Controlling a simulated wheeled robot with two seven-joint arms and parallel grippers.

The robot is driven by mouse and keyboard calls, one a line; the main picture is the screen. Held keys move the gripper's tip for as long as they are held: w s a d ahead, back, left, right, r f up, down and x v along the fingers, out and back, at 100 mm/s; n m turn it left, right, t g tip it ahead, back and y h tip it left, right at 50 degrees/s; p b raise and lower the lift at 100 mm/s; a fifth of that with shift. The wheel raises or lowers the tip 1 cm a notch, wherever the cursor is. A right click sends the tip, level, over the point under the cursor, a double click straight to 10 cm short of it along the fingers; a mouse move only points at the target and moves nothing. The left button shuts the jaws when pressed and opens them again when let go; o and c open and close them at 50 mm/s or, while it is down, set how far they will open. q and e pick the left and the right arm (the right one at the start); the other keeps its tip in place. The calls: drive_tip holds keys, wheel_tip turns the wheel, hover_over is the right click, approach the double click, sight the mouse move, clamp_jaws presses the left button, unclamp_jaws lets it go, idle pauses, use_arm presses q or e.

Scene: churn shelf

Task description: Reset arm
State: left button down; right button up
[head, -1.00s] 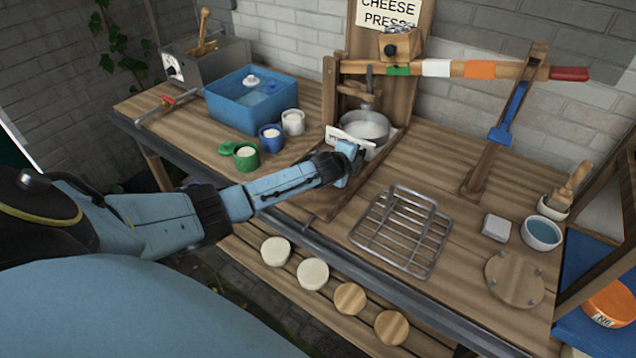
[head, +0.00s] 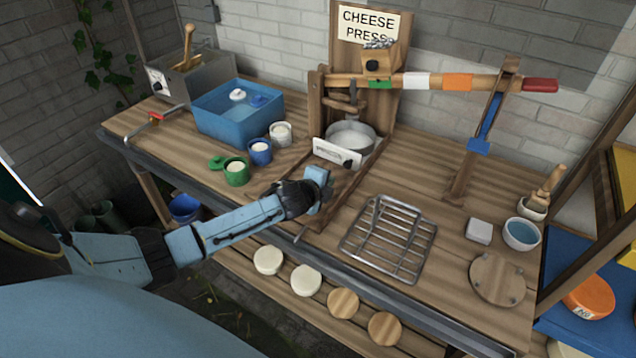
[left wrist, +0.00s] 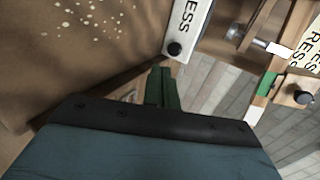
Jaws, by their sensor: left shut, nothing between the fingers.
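My left gripper (head: 322,186) is at the end of the blue arm from the left. It is shut and empty, in front of the cheese press (head: 366,130) and above the bench's front part. In the left wrist view its green fingers (left wrist: 161,88) are together, with a white lettered plate (left wrist: 188,30) just beyond them. In the head view that white plate (head: 337,153) leans before the metal pot (head: 350,137), apart from the gripper. My right gripper does not show.
A wire rack (head: 390,240) lies right of the gripper. A blue tub (head: 236,112) and green, blue and white cups stand left on the wooden bench (head: 440,170). The press lever (head: 450,82) reaches right at the back.

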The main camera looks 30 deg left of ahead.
use_arm(q)
drive_tip(key=shift+p+v, duration=0.3)
drive_tip(key=shift+v, duration=2.15)
drive_tip(key=s+d, duration=0.1)
drive_tip(key=s+d+f+n, duration=0.1)
drive_tip(key=s+d+f+n+g, duration=0.1)
drive_tip(key=s, duration=0.1)
drive_tip(key=shift+d, duration=0.4)
drive_tip(key=s+d+n, duration=0.1)
drive_tip(key=s, duration=0.2)
drive_tip(key=s+d+n+g, duration=0.1)
drive_tip(key=s+d+n, duration=0.1)
drive_tip(key=s, duration=0.1)
drive_tip(key=s+d+n+g, duration=0.1)
drive_tip(key=s+d+n, duration=0.1)
drive_tip(key=shift+s+f, duration=0.4)
drive_tip(key=s+d+r+n+g, duration=0.2)
drive_tip(key=s+n+g, duration=0.15)
drive_tip(key=s, duration=0.55)
drive_tip(key=s+d+r+n+g, duration=0.15)
drive_tip(key=s+n, duration=0.35)
drive_tip(key=s, duration=0.5)
wheel_tip(320, 180, down, 28)
drive_tip(key=s+g+b, duration=0.2)
drive_tip(key=b, duration=0.1)
drive_tip(key=s+a+f+g+b, duration=0.1)
drive_tip(key=s+a+f+b, duration=0.2)
drive_tip(key=s+f, duration=1.3)
drive_tip(key=shift+f+h, duration=0.3)
drive_tip(key=shift+f, duration=0.45)
